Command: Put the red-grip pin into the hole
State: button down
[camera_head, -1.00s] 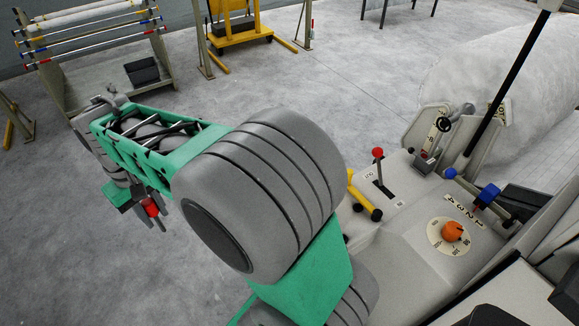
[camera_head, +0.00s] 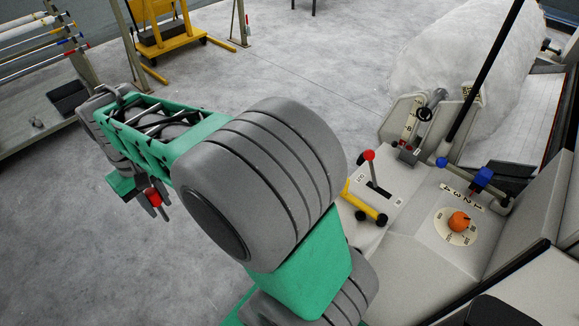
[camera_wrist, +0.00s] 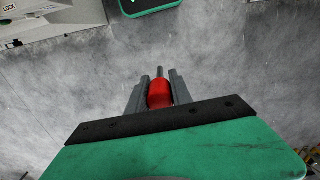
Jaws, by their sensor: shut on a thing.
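My gripper (camera_head: 154,212) hangs at the left in the head view, high over the bare floor. It is shut on the red-grip pin (camera_head: 152,197). The wrist view shows the red grip (camera_wrist: 159,93) between the two grey fingers, with the thin grey shaft poking out past the fingertips. The pin is well apart from the machine. I cannot make out the hole in either view.
The pale machine (camera_head: 410,240) at right carries a red-knobbed lever (camera_head: 369,155), a yellow handle (camera_head: 362,202) and an orange dial (camera_head: 459,221). A white fleecy roll (camera_head: 455,60) lies behind. A rack (camera_head: 85,68) and yellow stand (camera_head: 165,40) stand back left. The middle floor is clear.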

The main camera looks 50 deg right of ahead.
jog(key=s+d+f+m, duration=0.1)
jog(key=d+f+m, duration=0.1)
jog(key=d, duration=1)
jog(key=m+b, duration=0.2)
jog(key=m, duration=0.6)
send_over(364, 207)
jog(key=a, duration=0.2)
notch_tip(364, 207, down, 6)
jog(key=shift+s+d+r, duration=0.1)
jog(key=shift+d, duration=0.05)
jog(key=shift+s+f+b, duration=0.1)
jog(key=shift+f+b, duration=1.75)
jog(key=shift+f, duration=1.1)
jog(key=shift+f+b, duration=1.2)
jog(key=shift+f, duration=0.9)
